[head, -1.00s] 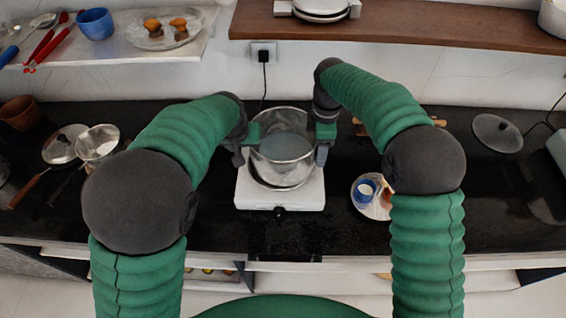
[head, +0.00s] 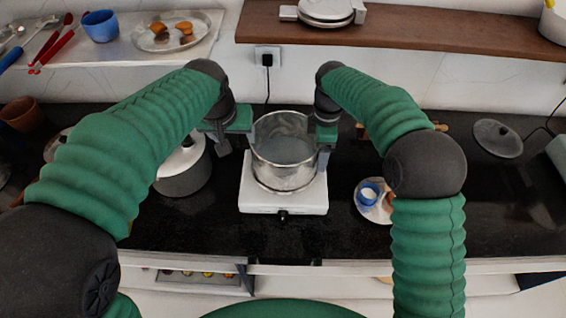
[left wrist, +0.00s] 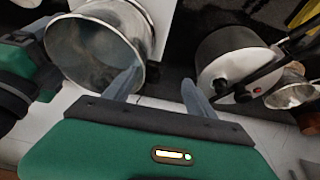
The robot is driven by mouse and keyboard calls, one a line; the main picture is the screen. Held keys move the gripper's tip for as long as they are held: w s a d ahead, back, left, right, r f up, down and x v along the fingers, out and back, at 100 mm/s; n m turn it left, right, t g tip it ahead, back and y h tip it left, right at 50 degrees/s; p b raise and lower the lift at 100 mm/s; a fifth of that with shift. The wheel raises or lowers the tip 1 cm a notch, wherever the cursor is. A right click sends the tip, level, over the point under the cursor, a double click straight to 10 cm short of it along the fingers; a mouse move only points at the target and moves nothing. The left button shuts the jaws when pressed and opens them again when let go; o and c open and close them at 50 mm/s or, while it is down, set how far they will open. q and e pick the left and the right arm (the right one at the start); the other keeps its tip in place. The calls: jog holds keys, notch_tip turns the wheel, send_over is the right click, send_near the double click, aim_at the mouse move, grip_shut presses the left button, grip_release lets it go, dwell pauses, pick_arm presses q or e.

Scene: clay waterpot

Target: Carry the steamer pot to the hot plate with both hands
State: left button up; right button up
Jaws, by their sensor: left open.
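The steamer pot (head: 283,165), a shiny open metal pot, stands upright on the white hot plate (head: 283,197). In the left wrist view the pot (left wrist: 95,45) shows its open mouth. My left gripper (head: 226,142) is just left of the pot, open and with nothing between its fingers. In the left wrist view its spread fingers (left wrist: 160,92) point between the pot and a cooker, one finger overlapping the pot's rim. My right gripper (head: 326,145) is at the pot's right rim. Its fingertips are partly hidden, so I cannot tell if they grip.
A lidded grey cooker (head: 184,168) stands left of the hot plate, close to my left arm. A lid (head: 497,138) lies farther right. The counter in front of the hot plate is clear.

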notch_tip(320, 180, up, 11)
jog(key=shift+r, duration=0.4)
jog(key=shift+d, duration=0.1)
